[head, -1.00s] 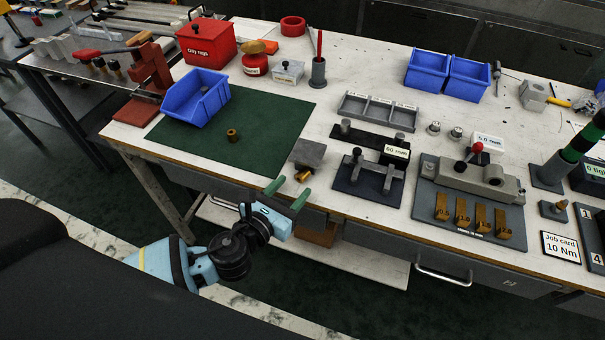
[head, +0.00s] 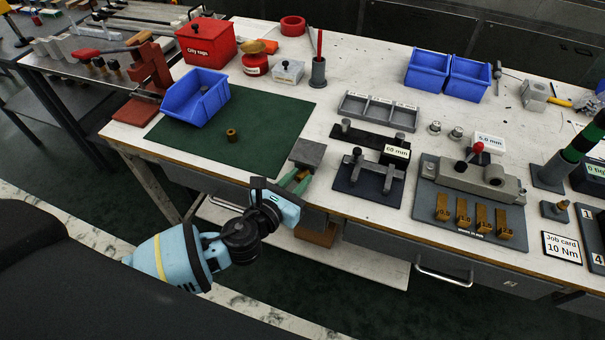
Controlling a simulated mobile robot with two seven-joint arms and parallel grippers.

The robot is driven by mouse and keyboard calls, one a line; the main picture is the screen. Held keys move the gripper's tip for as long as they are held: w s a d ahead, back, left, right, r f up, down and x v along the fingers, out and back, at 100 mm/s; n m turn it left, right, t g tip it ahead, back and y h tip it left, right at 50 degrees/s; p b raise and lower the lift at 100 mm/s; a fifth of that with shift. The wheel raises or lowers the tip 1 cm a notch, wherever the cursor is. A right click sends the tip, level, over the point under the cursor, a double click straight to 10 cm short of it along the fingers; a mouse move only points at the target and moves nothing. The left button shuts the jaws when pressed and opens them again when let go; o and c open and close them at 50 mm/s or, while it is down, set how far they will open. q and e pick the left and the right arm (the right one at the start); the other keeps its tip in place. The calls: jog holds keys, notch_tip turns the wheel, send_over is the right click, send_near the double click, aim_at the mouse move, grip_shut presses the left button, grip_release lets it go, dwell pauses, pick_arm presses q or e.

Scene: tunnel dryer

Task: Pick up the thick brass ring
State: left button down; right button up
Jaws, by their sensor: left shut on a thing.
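My left gripper (head: 298,180) is at the front edge of the bench, just in front of a grey block (head: 308,152). Its green fingers are shut on a small brass piece (head: 302,175), which they mostly hide; it looks like a brass ring. Another brass ring (head: 232,135) stands alone on the green mat (head: 268,122), behind and to the left of the gripper. I cannot tell from here which of the two is thicker. My right gripper is not in view.
A blue bin (head: 197,97) stands at the mat's back left, with a red press (head: 151,75) left of it. Right of the gripper are a dark fixture with grey posts (head: 368,180) and a plate with brass gauges (head: 470,210). The mat's middle is mostly clear.

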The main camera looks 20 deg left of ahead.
pick_arm(q)
jog(key=shift+s+r, duration=0.1)
jog(key=shift+s+a+r, duration=0.15)
jog(key=shift+s+r, duration=0.2)
jog(key=shift+r, duration=0.15)
jog(key=s+a+r+p, duration=0.2)
jog(key=s+r, duration=0.5)
jog(key=s, duration=0.5)
jog(key=shift+s+a, duration=0.35)
jog(key=shift+a, duration=0.1)
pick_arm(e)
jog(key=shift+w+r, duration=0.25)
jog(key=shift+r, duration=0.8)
pick_arm(q)
jog(key=w+a+r+n+y, duration=0.2)
jog(key=w+r, duration=0.3)
jog(key=r, duration=0.4)
jog(key=shift+a+n+y, duration=0.25)
jog(key=shift+n+y, duration=0.05)
jog(key=shift+y, duration=0.5)
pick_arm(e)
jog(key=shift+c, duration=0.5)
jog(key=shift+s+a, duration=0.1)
